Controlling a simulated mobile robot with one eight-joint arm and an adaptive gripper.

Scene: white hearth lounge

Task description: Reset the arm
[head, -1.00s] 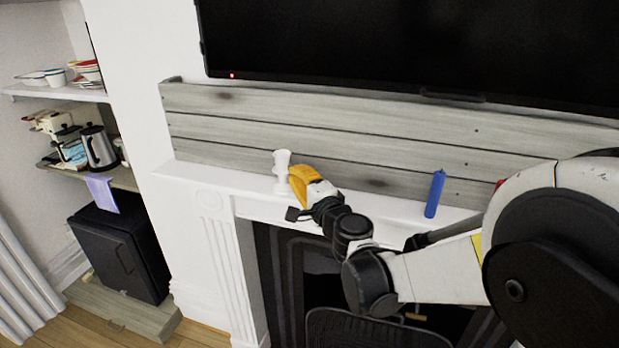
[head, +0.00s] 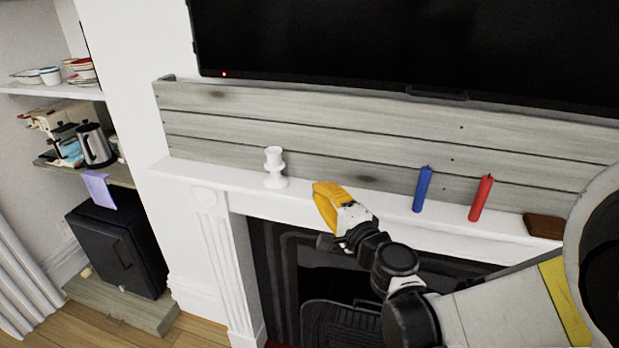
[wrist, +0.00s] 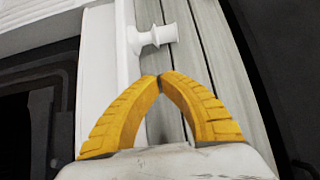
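My gripper (head: 322,190) has yellow fingers and is in front of the mantel in the head view, to the right of a white candle holder and apart from it. In the wrist view its two fingertips (wrist: 160,77) meet, with nothing between them. The white candle holder (head: 274,168) stands upright on the mantel shelf; it also shows in the wrist view (wrist: 152,39), beyond the fingertips. My arm reaches in from the lower right of the head view, bent at the joints.
On the white mantel (head: 215,181) stand a blue candle (head: 422,190) and a red candle (head: 481,199), with a brown block (head: 543,226) further right. A black television (head: 410,50) hangs above. The fireplace opening (head: 300,270) is below. Shelves with dishes and a kettle (head: 95,146) are at left.

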